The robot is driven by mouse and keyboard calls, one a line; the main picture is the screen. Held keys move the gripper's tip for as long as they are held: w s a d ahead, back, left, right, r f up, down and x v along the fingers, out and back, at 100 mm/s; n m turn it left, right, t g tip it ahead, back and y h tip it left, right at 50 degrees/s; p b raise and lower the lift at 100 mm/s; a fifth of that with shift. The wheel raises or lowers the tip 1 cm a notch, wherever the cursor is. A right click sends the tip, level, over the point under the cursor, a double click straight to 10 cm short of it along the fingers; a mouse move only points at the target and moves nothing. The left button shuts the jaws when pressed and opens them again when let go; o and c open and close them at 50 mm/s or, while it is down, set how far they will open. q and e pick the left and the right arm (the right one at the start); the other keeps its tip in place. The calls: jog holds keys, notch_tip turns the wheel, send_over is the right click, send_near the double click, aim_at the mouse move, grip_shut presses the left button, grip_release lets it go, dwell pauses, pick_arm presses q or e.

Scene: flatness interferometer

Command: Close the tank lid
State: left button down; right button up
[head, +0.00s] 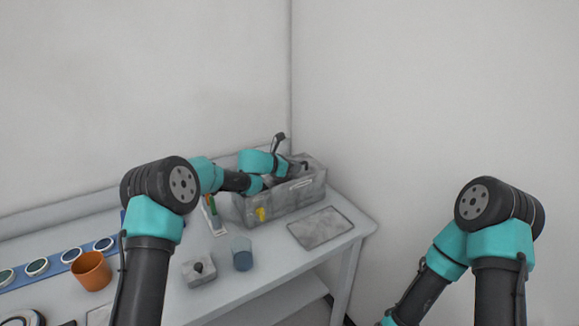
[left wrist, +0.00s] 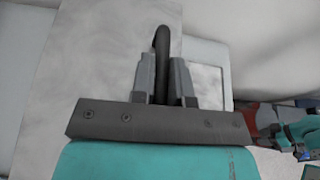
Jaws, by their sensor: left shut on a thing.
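The tank (head: 290,204) is a grey mottled box with a yellow mark on its front, at the back right of the table. My left arm reaches over it, and my left gripper (head: 302,165) is at its top. In the left wrist view, the gripper (left wrist: 164,85) is shut on a dark curved handle (left wrist: 162,45), which stands in front of a pale grey mottled panel (left wrist: 105,50), likely the lid. My arm hides much of the tank's top, so I cannot tell how far the lid is open. My right gripper is out of view.
A flat grey plate (head: 321,228) lies in front of the tank. A blue cup (head: 242,254), a grey block with a black knob (head: 198,272), an orange cup (head: 91,271) and a blue rack with round discs (head: 70,257) are further left. Walls stand behind.

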pick_arm(q)
jog(key=shift+f, duration=0.15)
jog(key=c, duration=1.4)
grip_release()
jog(key=v, duration=1.7)
jog(key=shift+s, duration=0.15)
jog(key=shift+a, duration=0.1)
jog(key=x, duration=1.5)
jog(key=shift+w, duration=0.2)
